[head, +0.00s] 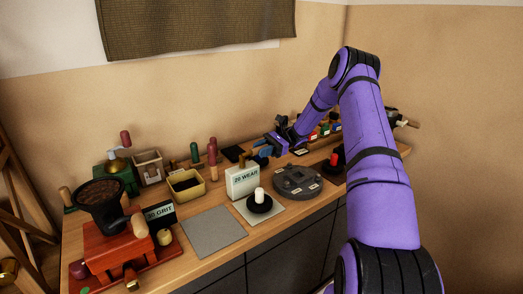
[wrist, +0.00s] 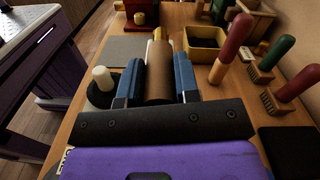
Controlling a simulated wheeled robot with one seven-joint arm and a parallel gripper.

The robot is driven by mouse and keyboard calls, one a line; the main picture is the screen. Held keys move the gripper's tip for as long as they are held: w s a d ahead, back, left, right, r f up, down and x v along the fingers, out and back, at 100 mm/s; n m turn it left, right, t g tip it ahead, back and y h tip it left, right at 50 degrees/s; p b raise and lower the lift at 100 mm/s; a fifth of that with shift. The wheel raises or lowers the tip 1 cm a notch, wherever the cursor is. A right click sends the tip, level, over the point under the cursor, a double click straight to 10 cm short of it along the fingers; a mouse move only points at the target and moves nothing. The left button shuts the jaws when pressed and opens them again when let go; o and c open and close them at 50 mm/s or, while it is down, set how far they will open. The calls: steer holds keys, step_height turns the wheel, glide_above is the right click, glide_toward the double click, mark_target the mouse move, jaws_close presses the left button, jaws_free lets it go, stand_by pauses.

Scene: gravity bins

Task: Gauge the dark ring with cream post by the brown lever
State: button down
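The dark ring with its cream post (head: 260,200) sits on a pale square plate (head: 277,211) in front of the "20 WEAR" box (head: 242,182). The ring's cream post (wrist: 103,78) also shows left of my gripper in the wrist view. My gripper (head: 263,148) is behind and right of the box in the head view. In the wrist view its blue fingers (wrist: 159,70) stand on both sides of a brown cylinder (wrist: 159,82), which looks like the brown lever's handle. Little or no gap shows, and I cannot tell whether they press on it. The lever's base is hidden.
A yellow bin (head: 186,184) of dark material stands left of the box. A grey round base (head: 297,181) lies right of the ring. A grey square mat (head: 212,231) is bare. Red and green handles (wrist: 232,48) stand to the right in the wrist view.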

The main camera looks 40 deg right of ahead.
steer(key=c, duration=0.8)
jaws_free()
steer(key=shift+c, duration=0.2)
steer(key=d, duration=1)
steer(key=shift+w+d, duration=0.2)
steer(key=shift+d, duration=0.2)
